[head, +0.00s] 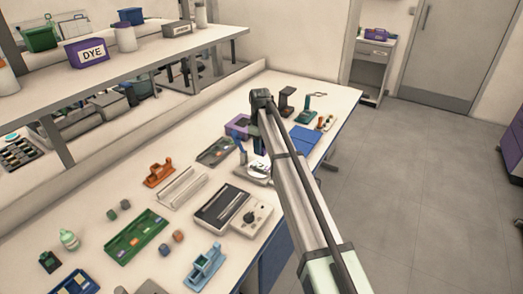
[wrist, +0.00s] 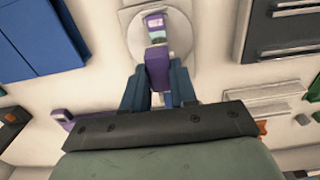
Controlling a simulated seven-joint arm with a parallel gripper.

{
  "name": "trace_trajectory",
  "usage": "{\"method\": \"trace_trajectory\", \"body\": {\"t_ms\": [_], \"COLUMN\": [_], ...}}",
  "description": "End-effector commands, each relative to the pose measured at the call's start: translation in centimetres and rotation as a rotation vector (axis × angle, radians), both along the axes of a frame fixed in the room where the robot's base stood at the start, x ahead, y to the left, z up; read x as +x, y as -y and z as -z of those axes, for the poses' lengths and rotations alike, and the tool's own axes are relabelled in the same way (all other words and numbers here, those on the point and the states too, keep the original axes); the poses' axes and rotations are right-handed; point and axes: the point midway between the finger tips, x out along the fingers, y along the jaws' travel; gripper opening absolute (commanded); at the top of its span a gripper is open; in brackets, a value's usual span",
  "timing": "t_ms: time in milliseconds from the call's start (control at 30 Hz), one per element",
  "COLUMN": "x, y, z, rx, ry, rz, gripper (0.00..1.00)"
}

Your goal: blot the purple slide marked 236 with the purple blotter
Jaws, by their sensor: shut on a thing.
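My gripper (wrist: 158,84) is shut on the purple blotter (wrist: 157,66), which sits between its dark blue fingers in the wrist view. A slide (wrist: 154,20) with a purple end and a pale, teal-tinted part lies on a round white plate (wrist: 183,48), just beyond the blotter's tip. Its number cannot be read. Whether the blotter touches the slide cannot be told. In the head view my gripper (head: 259,146) points down over the round white plate (head: 260,170). The arm partly hides the plate, and the slide is not clear there.
A purple holder (head: 237,126) stands close behind my gripper. A grey device with a dial (head: 232,209) and a dark tray (head: 216,151) are to the left. A blue mat (head: 306,140) lies right. An orange stand (head: 159,173) and a green tray (head: 135,238) are farther left.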

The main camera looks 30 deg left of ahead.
Motion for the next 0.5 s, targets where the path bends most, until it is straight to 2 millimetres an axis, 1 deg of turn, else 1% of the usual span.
{"method": "trace_trajectory", "body": {"t_ms": [267,500], "x": [-0.1,0.0], "y": [0.1,0.1], "z": [1.6,3.6], "rx": [0.000,0.000], "ry": [0.000,0.000], "rz": [0.000,0.000], "gripper": [0.12,0.12]}}
